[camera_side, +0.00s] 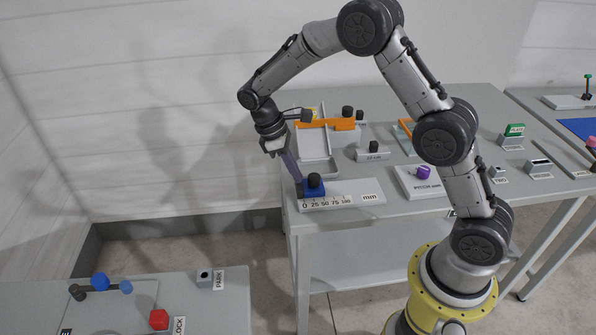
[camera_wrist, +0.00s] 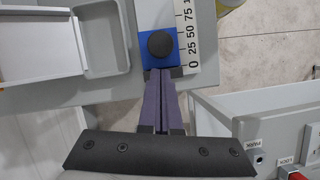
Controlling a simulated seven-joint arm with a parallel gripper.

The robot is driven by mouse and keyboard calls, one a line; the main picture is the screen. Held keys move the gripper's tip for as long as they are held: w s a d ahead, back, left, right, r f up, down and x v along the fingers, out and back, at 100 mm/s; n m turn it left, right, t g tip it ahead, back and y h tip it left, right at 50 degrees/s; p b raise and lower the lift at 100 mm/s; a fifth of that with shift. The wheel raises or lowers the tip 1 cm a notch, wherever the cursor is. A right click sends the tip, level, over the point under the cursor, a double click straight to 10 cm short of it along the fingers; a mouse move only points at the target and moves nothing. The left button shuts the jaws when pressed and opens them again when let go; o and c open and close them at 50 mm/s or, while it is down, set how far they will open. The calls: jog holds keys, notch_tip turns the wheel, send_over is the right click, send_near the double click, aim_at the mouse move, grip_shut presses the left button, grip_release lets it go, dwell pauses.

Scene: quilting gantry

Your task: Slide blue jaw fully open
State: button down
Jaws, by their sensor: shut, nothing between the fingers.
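The blue jaw (camera_side: 313,188) is a small blue block with a black round knob on top. It sits near the 0 end of a light slide plate (camera_side: 366,198) marked 0 to 100 mm. In the wrist view the blue jaw (camera_wrist: 158,48) lies beside the scale (camera_wrist: 186,35), roughly between the 0 and 50 marks. My gripper (camera_side: 298,181) has long purple fingers, shut and empty, reaching down to the 0 side of the jaw. In the wrist view the fingertips (camera_wrist: 160,74) end at the jaw's near edge, by a dark grey piece. I cannot tell whether they touch the jaw.
A grey tray (camera_side: 318,167) lies just behind the slide. An orange bar (camera_side: 325,124) crosses behind it. A block with a purple knob (camera_side: 423,173) stands to the right. A lower table (camera_side: 120,303) with blue and red knobs is at front left. The plate right of the jaw is clear.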

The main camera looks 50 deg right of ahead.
jog(key=shift+s+d, duration=0.2)
jog(key=shift+s, duration=0.1)
jog(key=s+d, duration=0.8)
jog(key=shift+s+d, duration=0.1)
jog(key=w+a, duration=0.1)
jog(key=w, duration=0.1)
jog(key=w+a, duration=0.1)
jog(key=shift+w+a, duration=0.2)
jog(key=shift+w, duration=0.15)
jog(key=v, duration=1)
jog(key=shift+s+r, duration=0.1)
jog(key=shift+r, duration=0.05)
